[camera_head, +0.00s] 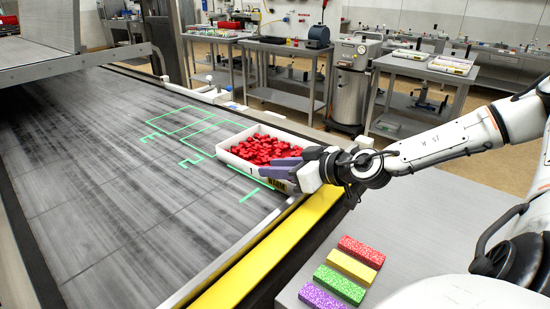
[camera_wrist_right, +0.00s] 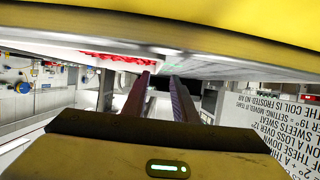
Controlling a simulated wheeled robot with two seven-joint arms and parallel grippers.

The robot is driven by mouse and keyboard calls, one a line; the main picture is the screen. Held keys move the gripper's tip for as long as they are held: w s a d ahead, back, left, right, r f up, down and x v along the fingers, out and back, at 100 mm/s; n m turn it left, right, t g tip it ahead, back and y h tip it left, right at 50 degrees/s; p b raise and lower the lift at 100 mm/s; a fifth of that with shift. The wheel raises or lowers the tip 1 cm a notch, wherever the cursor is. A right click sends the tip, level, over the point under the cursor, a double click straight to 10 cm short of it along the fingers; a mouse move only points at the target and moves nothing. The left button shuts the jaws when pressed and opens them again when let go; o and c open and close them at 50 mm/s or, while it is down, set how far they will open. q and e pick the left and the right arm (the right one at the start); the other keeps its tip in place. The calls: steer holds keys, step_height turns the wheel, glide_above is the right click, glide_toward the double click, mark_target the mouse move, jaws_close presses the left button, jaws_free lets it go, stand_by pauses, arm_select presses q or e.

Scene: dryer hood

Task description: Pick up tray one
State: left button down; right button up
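A white tray (camera_head: 238,164) filled with red pieces (camera_head: 262,149) sits on the dark streaked belt, at the near right end of green outlines. The red pieces also show in the right wrist view (camera_wrist_right: 112,57). My right gripper (camera_head: 268,167), with purple fingers, reaches in from the right and overlaps the tray's near right side. In the right wrist view its two fingers (camera_wrist_right: 160,85) stand apart, with a gap between them. I cannot tell whether they touch the tray. My left gripper is not in view.
A yellow rail (camera_head: 262,262) runs along the belt's near edge. Red, yellow, green and purple speckled blocks (camera_head: 340,285) lie on a grey bench at the lower right. Steel tables and a metal canister (camera_head: 352,85) stand behind. The belt left of the tray is clear.

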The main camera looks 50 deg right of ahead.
steer(key=shift+d+x, duration=0.15)
steer(key=shift+x, duration=0.75)
steer(key=shift+d+x, duration=0.15)
steer(key=shift+x, duration=0.8)
steer(key=shift+b+x, duration=0.3)
steer(key=shift+x, duration=0.6)
jaws_close()
steer(key=shift+r, duration=0.2)
